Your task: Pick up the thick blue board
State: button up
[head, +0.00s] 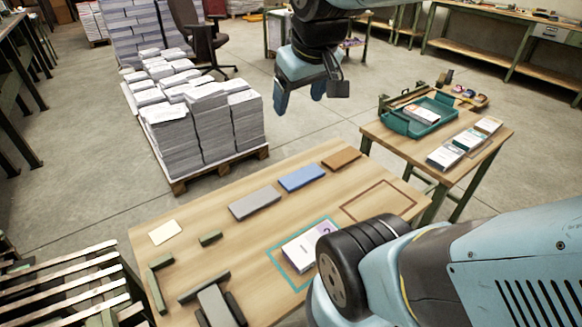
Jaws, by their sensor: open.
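The thick blue board (302,177) lies flat on the wooden table, between a grey board (254,203) on its left and a brown board (341,159) on its right. My gripper (301,104) hangs in the air at the upper middle of the head view, above and beyond the boards in the picture. Its fingers point down and stand apart. It is open, with nothing visible between the fingers. The blue board is in full view, apart from the gripper.
On the table (225,238) are a booklet (303,250) in a teal outline, a cream sheet (165,232), and green and dark blocks. My arm covers the front right. A pallet of paper stacks (205,125) stands behind. A side table holds a teal tray (407,130) and several booklets.

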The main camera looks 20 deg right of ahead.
jog(key=o, duration=0.4)
jog(key=w+d+f+n, duration=0.1)
jog(key=w, duration=0.1)
jog(key=w+f+n+g, duration=0.1)
jog(key=w+n, duration=0.1)
jog(key=w, duration=0.1)
jog(key=w+d+f+n, duration=0.1)
jog(key=w, duration=0.1)
jog(key=shift+w+d+f+n+g+h, duration=0.3)
jog(key=shift+w+f+h, duration=0.05)
jog(key=shift+f+h, duration=0.05)
jog(key=shift+o, duration=0.2)
jog(key=n+g+y, duration=0.1)
jog(key=n+g, duration=0.3)
jog(key=n, duration=1)
send_over(302, 175)
jog(key=f, duration=3.2)
jog(key=shift+a+f, duration=0.2)
jog(key=shift+d+f, duration=0.1)
jog(key=shift+f, duration=2.7)
